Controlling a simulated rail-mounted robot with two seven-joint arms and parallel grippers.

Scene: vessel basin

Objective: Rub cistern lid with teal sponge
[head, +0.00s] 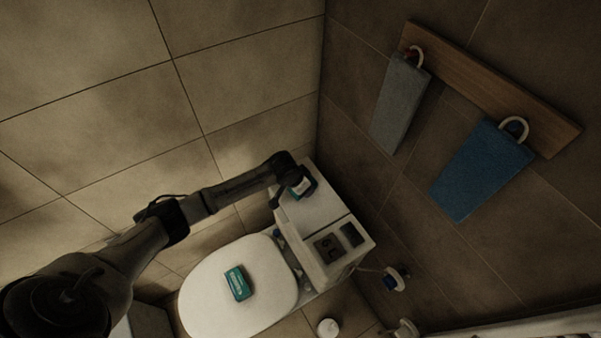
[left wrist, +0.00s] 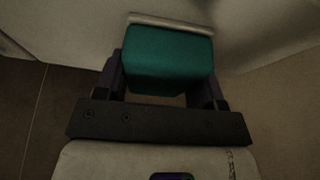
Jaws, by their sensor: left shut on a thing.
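The cistern lid (head: 318,218) is the pale top of the cistern in the corner, in the head view. My left gripper (head: 298,190) is over the far left part of the lid and is shut on the teal sponge (head: 299,184). In the left wrist view the sponge (left wrist: 168,60) sits between the two fingers of my left gripper (left wrist: 165,85), with a pale strip along its far edge. A pale surface lies close beyond it; I cannot tell whether they touch. My right gripper is not in view.
A teal packet (head: 239,283) lies on the closed toilet seat lid (head: 205,303). Two dark squares (head: 331,247) sit at the cistern's near right side. A grey towel (head: 400,100) and a blue towel (head: 480,172) hang from a wooden rail (head: 490,85). Tiled walls close in behind the cistern.

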